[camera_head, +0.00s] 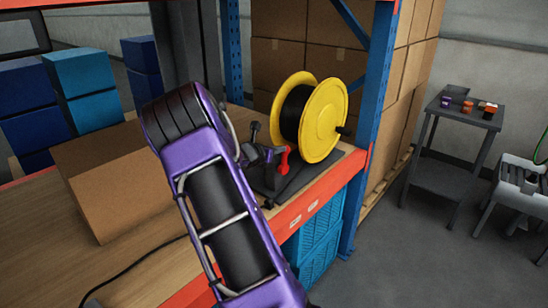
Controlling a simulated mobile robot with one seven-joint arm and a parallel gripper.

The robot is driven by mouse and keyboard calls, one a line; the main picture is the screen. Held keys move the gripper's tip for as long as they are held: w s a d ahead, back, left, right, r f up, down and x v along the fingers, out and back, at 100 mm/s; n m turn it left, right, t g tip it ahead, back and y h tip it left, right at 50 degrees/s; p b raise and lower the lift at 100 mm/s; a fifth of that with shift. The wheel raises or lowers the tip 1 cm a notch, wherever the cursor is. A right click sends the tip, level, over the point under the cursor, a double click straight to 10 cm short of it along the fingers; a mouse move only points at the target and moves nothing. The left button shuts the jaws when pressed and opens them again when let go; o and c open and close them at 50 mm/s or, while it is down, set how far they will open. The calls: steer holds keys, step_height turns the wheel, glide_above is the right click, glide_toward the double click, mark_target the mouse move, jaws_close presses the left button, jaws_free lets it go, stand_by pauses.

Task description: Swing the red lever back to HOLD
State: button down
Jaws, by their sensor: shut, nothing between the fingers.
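The red lever (284,158) stands on a dark device with a flat base plate (312,176), at the front of the shelf beside a yellow reel (322,120). It looks roughly upright. My purple arm crosses the foreground and its far end reaches down behind to the device. My gripper (273,153), small and partly hidden by my arm, is shut and empty just left of the lever. I cannot tell whether it touches the lever. No HOLD marking is legible.
A cardboard box (115,185) lies on the wooden shelf left of my arm. A blue rack post (368,110) stands right of the reel. Stacked cartons (290,62) are behind. A grey side table (462,115) with small items stands at right; floor between is clear.

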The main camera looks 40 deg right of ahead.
steer(key=shift+w+d+r+b, duration=0.1)
steer(key=shift+w+d+b, duration=0.1)
steer(key=shift+d, duration=0.6)
steer(key=shift+w+d+r+b, duration=0.1)
steer(key=shift+w+d, duration=0.1)
steer(key=shift+d, duration=0.6)
steer(key=shift+w+d+r+b, duration=0.1)
steer(key=shift+w+d+b, duration=0.1)
steer(key=shift+d, duration=0.6)
